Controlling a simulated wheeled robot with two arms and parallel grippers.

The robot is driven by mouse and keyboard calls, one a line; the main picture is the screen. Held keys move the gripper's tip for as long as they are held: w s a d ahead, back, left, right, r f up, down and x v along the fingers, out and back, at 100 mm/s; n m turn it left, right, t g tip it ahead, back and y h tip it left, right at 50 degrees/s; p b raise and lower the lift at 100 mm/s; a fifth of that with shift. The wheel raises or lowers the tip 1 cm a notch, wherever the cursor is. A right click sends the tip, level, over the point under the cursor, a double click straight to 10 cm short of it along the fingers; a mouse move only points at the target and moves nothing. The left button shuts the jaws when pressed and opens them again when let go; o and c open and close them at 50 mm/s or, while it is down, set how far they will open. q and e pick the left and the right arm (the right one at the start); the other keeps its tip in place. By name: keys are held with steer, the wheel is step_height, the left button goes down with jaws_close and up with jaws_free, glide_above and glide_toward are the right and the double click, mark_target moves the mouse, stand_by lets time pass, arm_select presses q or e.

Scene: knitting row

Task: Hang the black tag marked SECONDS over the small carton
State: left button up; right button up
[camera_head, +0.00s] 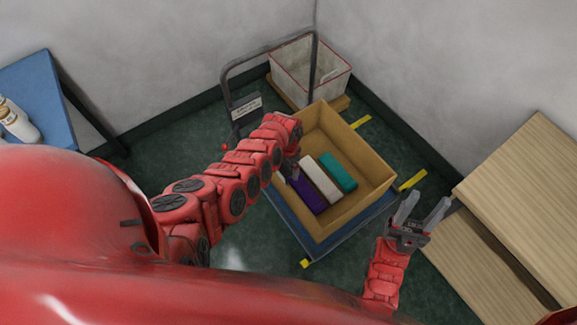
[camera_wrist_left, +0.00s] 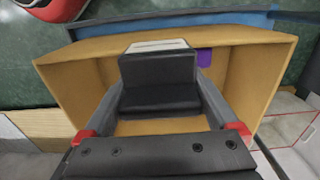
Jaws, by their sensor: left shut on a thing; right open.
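My left gripper (camera_head: 291,168) reaches down at the left side of an open brown carton (camera_head: 333,222) on a trolley; its fingers are mostly hidden there. In the left wrist view, the left gripper (camera_wrist_left: 160,98) is shut on a black tag (camera_wrist_left: 158,70) with a pale band along its far edge. I cannot read any lettering on it. The tag appears in front of the carton (camera_wrist_left: 80,83); I cannot tell whether it touches the carton. My right gripper (camera_head: 420,215) is open and empty, right of the carton and apart from it.
Purple (camera_head: 308,194), white (camera_head: 321,179) and teal (camera_head: 339,171) pieces lie in the carton. The trolley's grey handle (camera_head: 228,84) rises behind, with a white label (camera_head: 246,107). A white basket (camera_head: 306,78) stands at the back, a wooden table (camera_head: 525,190) right, a blue table (camera_head: 38,85) left.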

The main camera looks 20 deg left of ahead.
arm_select(q)
step_height(320, 180, down, 9)
steer(key=b, duration=0.8)
steer(key=shift+r, duration=0.15)
steer(key=o, duration=1)
steer(key=shift+r, duration=0.15)
